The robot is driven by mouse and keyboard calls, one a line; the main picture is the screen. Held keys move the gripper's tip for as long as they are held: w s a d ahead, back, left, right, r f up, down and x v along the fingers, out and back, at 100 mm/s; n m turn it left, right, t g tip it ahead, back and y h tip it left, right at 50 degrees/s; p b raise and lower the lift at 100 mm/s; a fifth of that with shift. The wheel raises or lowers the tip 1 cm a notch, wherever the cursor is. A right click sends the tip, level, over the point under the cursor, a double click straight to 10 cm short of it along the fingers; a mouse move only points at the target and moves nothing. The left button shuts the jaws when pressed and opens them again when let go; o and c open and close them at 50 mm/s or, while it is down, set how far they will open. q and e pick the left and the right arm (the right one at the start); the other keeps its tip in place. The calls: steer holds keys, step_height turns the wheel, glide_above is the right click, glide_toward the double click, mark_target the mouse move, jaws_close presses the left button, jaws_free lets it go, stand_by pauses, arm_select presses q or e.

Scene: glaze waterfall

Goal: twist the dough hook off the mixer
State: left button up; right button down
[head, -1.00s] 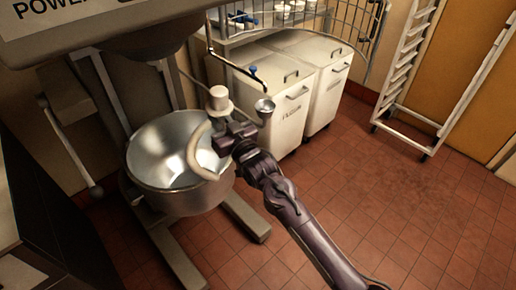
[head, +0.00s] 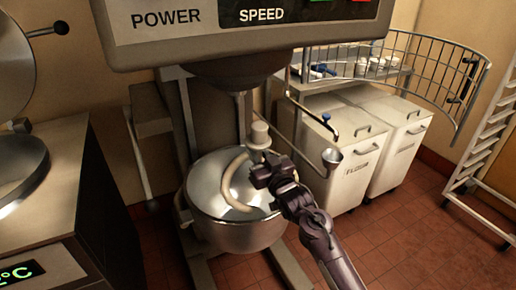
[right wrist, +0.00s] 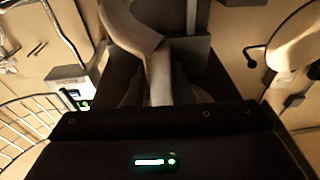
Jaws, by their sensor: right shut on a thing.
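The dough hook (head: 232,180) is a cream, curved piece with a pale round collar (head: 260,134) on top. My right gripper (head: 262,174) is shut on the hook; in the right wrist view the hook (right wrist: 159,75) runs between the fingers. The mixer's shaft (head: 240,115) hangs below the mixer head (head: 235,72). The collar shows just right of the shaft, and a gap appears between them. The hook's grasped part is partly hidden by the gripper. My left gripper is out of view.
The bowl guard (head: 433,80), a wire cage, stands swung out at the right. Two white bins (head: 350,180) stand behind my right arm. A steel counter (head: 55,195) with a machine is at the left. Red tiled floor (head: 420,240) is open at the right.

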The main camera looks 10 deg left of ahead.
steer(key=shift+s+d+r+p, duration=0.3)
steer(key=shift+s+d+p, duration=0.3)
steer(key=shift+p, duration=0.55)
steer(key=s+d+r+p, duration=0.3)
steer(key=s+d+p, duration=0.7)
steer(key=s+p, duration=0.4)
steer(key=shift+s+d+r, duration=0.2)
steer(key=shift+s+d, duration=0.05)
steer(key=shift+s, duration=0.15)
steer(key=shift+s+d+f, duration=0.1)
stand_by(0.5)
